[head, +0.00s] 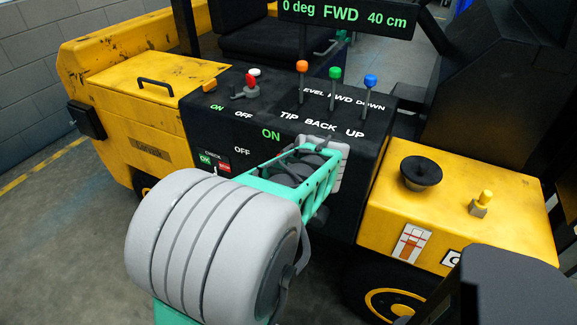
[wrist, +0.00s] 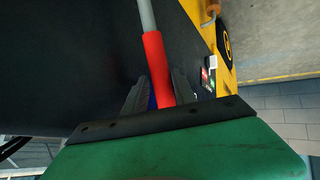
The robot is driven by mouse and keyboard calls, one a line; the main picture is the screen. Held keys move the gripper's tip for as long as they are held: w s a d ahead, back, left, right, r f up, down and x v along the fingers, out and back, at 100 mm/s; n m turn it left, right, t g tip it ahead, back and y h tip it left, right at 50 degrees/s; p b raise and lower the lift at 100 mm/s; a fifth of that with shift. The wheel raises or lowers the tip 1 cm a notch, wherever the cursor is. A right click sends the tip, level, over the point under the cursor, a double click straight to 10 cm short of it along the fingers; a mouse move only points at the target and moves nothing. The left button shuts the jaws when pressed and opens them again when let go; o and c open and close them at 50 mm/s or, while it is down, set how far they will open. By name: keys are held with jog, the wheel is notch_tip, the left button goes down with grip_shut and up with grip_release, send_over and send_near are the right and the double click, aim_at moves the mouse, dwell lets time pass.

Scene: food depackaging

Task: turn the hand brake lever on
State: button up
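In the wrist view, a lever with a red grip (wrist: 155,68) on a grey rod runs down between the two dark fingers of my gripper (wrist: 160,76). The fingertips lie close on both sides of the grip. I cannot tell whether they press on it. In the head view, my grey and green arm reaches to the black console's front face, beside the large "ON" and "OFF" labels (head: 271,134). It hides the fingers and this lever there.
On the black console (head: 215,130) stand a small red-tipped lever (head: 251,80) and levers with orange (head: 302,67), green (head: 336,73) and blue (head: 371,80) knobs. A yellow panel at right carries a black knob (head: 421,172) and a yellow-capped switch (head: 484,200). A display (head: 345,16) reads "0 deg FWD 40 cm".

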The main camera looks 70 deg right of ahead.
jog(key=v, duration=0.7)
jog(key=shift+s+a+r, duration=0.15)
jog(key=shift+a+r, duration=0.05)
jog(key=shift+r, duration=0.1)
